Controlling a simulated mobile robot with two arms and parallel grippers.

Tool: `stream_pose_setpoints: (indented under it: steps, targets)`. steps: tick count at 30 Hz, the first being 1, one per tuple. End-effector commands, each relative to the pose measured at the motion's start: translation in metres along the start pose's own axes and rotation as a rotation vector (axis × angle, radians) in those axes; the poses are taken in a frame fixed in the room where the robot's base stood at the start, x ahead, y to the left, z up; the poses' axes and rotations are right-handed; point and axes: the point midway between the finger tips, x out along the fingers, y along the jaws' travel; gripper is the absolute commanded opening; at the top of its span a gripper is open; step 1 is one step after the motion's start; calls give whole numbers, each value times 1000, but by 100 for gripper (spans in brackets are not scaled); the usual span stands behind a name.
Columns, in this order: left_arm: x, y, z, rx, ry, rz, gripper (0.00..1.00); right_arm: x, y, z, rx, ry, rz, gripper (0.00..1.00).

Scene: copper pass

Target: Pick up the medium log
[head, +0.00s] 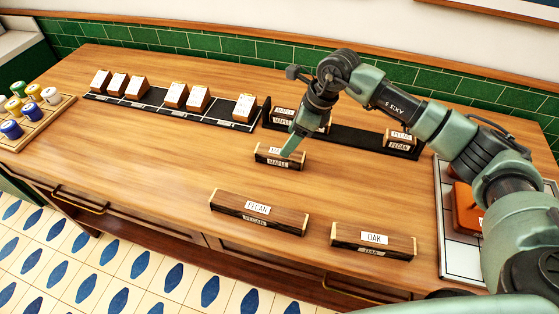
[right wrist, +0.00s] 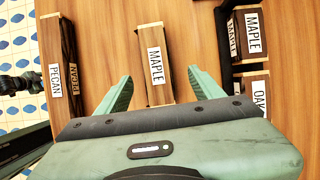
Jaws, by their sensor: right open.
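Three dark-barked logs with pale ends and name labels lie apart on the wooden counter: a maple log (head: 268,161), a pecan log (head: 235,213) and an oak log (head: 350,241). The pecan looks longest and the maple shortest; none is labelled medium. My right gripper (head: 290,148) is open at the maple log, reaching down over it from behind. In the right wrist view the maple log (right wrist: 155,52) lies between the two spread fingers (right wrist: 160,77), with a gap on each side. The fingers' exact height is unclear. My left gripper is not seen.
A black rack (head: 350,137) behind holds several labelled logs, partly hidden by my right arm. A black strip (head: 150,110) carries several wooden blocks with cards. A tray of coloured spools (head: 45,125) stands far left, a white tray (head: 450,240) at right. The counter's left middle is clear.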

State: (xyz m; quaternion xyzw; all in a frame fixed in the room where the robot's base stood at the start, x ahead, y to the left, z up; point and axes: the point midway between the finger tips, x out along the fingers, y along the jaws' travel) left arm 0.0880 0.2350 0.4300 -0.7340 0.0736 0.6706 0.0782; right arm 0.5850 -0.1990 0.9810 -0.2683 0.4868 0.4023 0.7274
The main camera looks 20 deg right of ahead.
Motion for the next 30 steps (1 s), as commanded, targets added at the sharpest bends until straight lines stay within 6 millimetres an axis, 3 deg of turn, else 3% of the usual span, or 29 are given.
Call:
stream_pose_setpoints:
  steps: [16,25,26,30]
  targets:
    - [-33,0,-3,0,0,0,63,66,4,3,1,1,3,67]
    - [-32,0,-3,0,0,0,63,74,4,2,0,0,0,67]
    - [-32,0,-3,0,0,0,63,74,4,3,0,0,0,64]
    - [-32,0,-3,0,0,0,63,74,4,2,0,0,0,26]
